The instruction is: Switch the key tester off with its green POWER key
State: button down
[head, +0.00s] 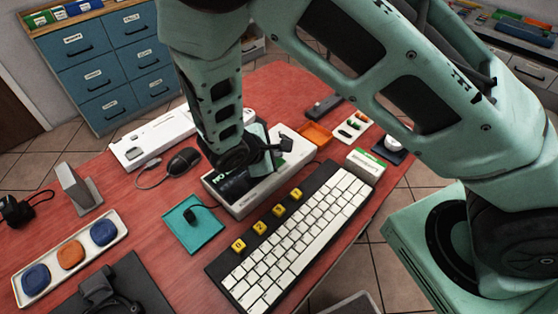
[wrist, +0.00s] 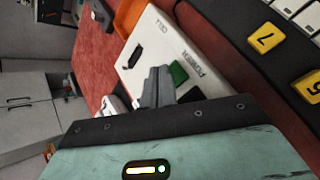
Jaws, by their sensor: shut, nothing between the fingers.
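The key tester is a white box, seen in the head view (head: 240,204) below my wrist and in the wrist view (wrist: 188,58). Its green POWER key (wrist: 178,74) shows in the wrist view beside the printed word POWER; my arm hides it in the head view. My gripper (wrist: 157,72) is shut and empty, its grey fingertips over the tester just left of the green key in the wrist view. I cannot tell whether the tips touch the tester. A dark slot (wrist: 134,57) lies near the word CELL.
A keyboard (head: 300,228) with several yellow keycaps lies in front of the tester. An orange tray (head: 314,135) stands behind it. A mouse (head: 184,161), a teal mat (head: 188,237) and a tray of coloured pads (head: 70,254) lie to the left. Red tabletop (head: 125,215) is clear between them.

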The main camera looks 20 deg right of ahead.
jog(key=shift+f+b, duration=0.35)
jog(key=shift+f, duration=0.05)
jog(key=shift+f+b, duration=0.45)
dwell(0.6)
jog(key=shift+r, duration=0.1)
jog(key=shift+r+p, duration=0.6)
jog(key=shift+r, duration=0.2)
notch_tip(320, 180, up, 6)
jog(key=p, duration=0.4)
dwell(0.5)
